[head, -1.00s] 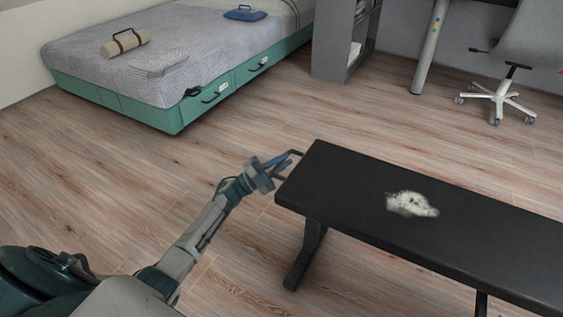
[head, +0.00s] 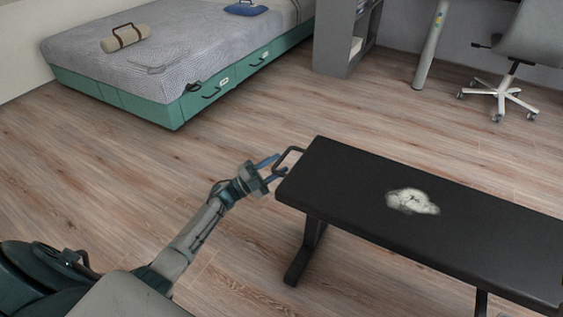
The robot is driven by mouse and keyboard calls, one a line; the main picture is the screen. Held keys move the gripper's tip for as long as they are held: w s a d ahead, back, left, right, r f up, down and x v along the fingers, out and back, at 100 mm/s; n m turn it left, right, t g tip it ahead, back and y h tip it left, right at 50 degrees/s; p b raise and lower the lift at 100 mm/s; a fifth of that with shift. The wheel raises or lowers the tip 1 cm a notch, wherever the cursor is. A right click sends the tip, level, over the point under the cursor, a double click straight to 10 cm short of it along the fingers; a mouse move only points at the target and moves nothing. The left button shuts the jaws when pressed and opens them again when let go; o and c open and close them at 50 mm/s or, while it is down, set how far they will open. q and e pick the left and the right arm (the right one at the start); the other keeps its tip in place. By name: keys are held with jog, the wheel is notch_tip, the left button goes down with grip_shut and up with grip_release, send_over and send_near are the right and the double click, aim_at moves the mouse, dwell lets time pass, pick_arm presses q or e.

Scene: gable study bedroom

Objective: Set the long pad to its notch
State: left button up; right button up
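The long pad (head: 345,190) is a black, flat bench top on dark legs, running from the middle to the right edge of the head view. A dark loop handle (head: 289,151) sticks out from its left end. My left gripper (head: 275,165) is at that handle, with its blue fingers apart and their tips close to the loop's outer bar. Whether they touch the handle cannot be told. A pale whitish patch (head: 413,201) shows on top of the pad. No notch can be made out. My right gripper is not in view.
A bed (head: 185,60) with a green drawer base stands at the back left. A grey shelf unit (head: 342,50) and a wheeled chair (head: 505,90) stand at the back. The wooden floor between bed and bench is clear.

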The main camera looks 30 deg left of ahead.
pick_arm(q)
jog(key=v, duration=0.8)
jog(key=shift+s+f+p, duration=0.15)
jog(key=shift+f+p, duration=0.05)
jog(key=shift+p, duration=0.25)
jog(key=shift+a, duration=0.15)
